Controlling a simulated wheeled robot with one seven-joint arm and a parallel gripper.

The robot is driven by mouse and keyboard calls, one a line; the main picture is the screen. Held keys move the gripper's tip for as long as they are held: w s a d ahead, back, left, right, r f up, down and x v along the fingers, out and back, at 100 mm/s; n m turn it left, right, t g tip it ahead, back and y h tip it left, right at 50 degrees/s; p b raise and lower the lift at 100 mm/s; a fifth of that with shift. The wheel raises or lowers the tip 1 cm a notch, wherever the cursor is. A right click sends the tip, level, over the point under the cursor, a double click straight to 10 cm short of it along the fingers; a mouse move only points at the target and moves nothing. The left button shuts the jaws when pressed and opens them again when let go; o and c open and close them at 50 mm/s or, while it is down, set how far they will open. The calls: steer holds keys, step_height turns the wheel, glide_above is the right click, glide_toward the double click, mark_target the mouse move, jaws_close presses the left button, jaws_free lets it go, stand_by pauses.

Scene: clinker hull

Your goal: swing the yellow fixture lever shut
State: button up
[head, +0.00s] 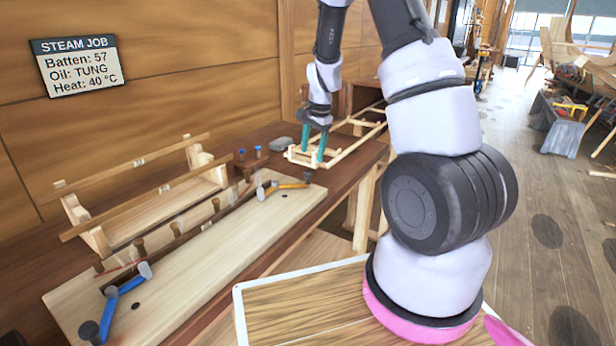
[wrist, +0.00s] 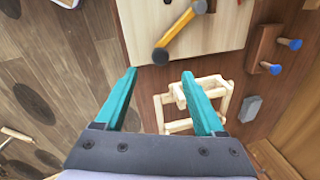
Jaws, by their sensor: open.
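The yellow fixture lever (head: 288,186) is at the far end of the pale board (head: 215,242). A dark round knob is on its outer end, and its other end is by a grey pivot piece. In the wrist view the lever (wrist: 180,36) slants, with its knob just past the gap between my fingertips. My gripper (head: 313,160) has teal fingers, spread and empty, pointing down beyond the board's far end. It also shows in the wrist view (wrist: 159,73), apart from the lever. A blue lever (head: 112,305) is at the board's near end.
A dark strip (head: 190,236) runs along pegs on the board. Small blue-topped pegs (head: 258,150), a grey block (head: 282,144) and a pale wooden frame (head: 340,148) are near my gripper. A wooden rack (head: 150,195) stands along the wall side.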

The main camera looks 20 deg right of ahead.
mark_target(308, 173)
steer(key=f, duration=0.3)
steer(key=w+f, duration=0.1)
steer(key=f, duration=0.2)
steer(key=a+f, duration=0.1)
steer(key=f, duration=0.3)
steer(key=shift+w+f, duration=0.1)
steer(key=shift+w, duration=0.3)
jaws_close()
stand_by(0.9)
